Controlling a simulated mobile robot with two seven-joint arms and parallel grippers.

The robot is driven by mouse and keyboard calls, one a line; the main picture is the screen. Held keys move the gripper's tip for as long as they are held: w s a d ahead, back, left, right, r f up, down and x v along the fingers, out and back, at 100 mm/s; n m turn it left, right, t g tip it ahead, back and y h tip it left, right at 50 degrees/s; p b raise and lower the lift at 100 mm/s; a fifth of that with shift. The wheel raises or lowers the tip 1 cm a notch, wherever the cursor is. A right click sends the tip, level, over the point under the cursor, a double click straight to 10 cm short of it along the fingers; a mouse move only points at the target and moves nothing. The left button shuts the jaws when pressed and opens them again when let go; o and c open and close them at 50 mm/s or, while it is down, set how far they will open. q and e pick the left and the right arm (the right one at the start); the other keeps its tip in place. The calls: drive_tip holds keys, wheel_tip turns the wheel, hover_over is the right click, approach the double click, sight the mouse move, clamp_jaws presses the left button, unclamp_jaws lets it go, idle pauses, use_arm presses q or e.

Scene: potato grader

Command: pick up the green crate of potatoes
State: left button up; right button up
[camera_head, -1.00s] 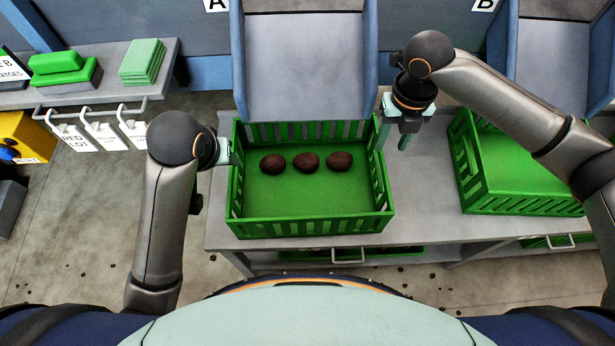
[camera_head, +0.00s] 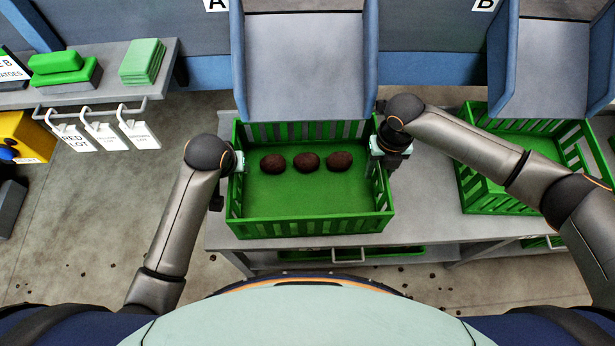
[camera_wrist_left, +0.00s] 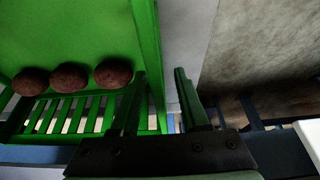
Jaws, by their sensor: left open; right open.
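The green crate (camera_head: 310,228) sits on the grey bench below chute A. Three dark potatoes (camera_head: 306,162) lie in a row on its floor. My left gripper (camera_head: 238,160) is at the crate's left wall. In the left wrist view its open fingers (camera_wrist_left: 160,75) appear on either side of the crate wall (camera_wrist_left: 148,35), with potatoes (camera_wrist_left: 70,77) inside the crate. My right gripper (camera_head: 377,147) is at the crate's right wall, near the back corner. Its fingers are mostly hidden by its wrist, so contact with the wall cannot be told.
A second green crate (camera_head: 482,205), looking empty, stands to the right under chute B (camera_head: 550,70). Chute A (camera_head: 305,65) rises right behind the potato crate. Lot tags (camera_head: 138,134) hang from a rail on the left shelf (camera_head: 105,55). Open floor lies left of the bench.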

use_arm(q)
clamp_jaws()
use_arm(e)
clamp_jaws()
drive_tip(key=shift+w, duration=0.1)
idle(1.1)
